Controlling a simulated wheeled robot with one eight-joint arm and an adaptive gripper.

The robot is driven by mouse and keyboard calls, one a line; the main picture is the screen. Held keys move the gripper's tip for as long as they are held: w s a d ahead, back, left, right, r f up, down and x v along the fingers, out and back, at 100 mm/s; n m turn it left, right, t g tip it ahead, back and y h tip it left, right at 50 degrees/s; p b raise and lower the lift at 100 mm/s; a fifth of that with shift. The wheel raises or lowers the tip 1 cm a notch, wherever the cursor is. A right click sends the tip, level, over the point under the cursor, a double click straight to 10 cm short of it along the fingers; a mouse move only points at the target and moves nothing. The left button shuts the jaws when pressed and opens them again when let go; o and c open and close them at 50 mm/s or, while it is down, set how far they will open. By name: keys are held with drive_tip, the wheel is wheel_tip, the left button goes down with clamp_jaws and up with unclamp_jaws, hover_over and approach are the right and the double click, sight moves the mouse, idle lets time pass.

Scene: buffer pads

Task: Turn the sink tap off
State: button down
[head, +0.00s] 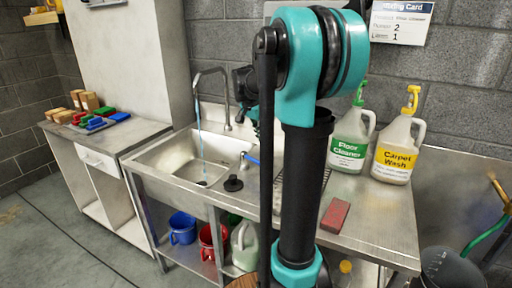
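The sink tap (224,84) is a tall, curved metal spout at the back of the steel sink (160,158). A thin bluish stream of water (201,145) runs from it into the basin. A small blue piece (250,159) shows at the basin's right side; I cannot tell whether it is a tap lever. My teal and black arm stands in front, right of the tap. A dark part at its left, probably my gripper (243,84), shows close to the spout in the picture. Its fingers are not clear, and I cannot tell whether it touches the tap.
A black plug (233,184) lies by the basin. Floor cleaner (349,142), carpet wash (397,150) and a red block (335,215) stand or lie on the right counter. Coloured blocks and brushes lie on the left bench.

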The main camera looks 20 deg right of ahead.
sight(252, 160)
drive_tip(key=x, duration=1)
drive_tip(key=shift+w, duration=0.1)
drive_tip(key=a, duration=0.1)
drive_tip(key=s+a+r, duration=0.1)
drive_tip(key=shift+s+a, duration=0.15)
drive_tip(key=shift+a, duration=0.1)
drive_tip(key=shift+s+a, duration=0.25)
drive_tip(key=shift+a, duration=0.3)
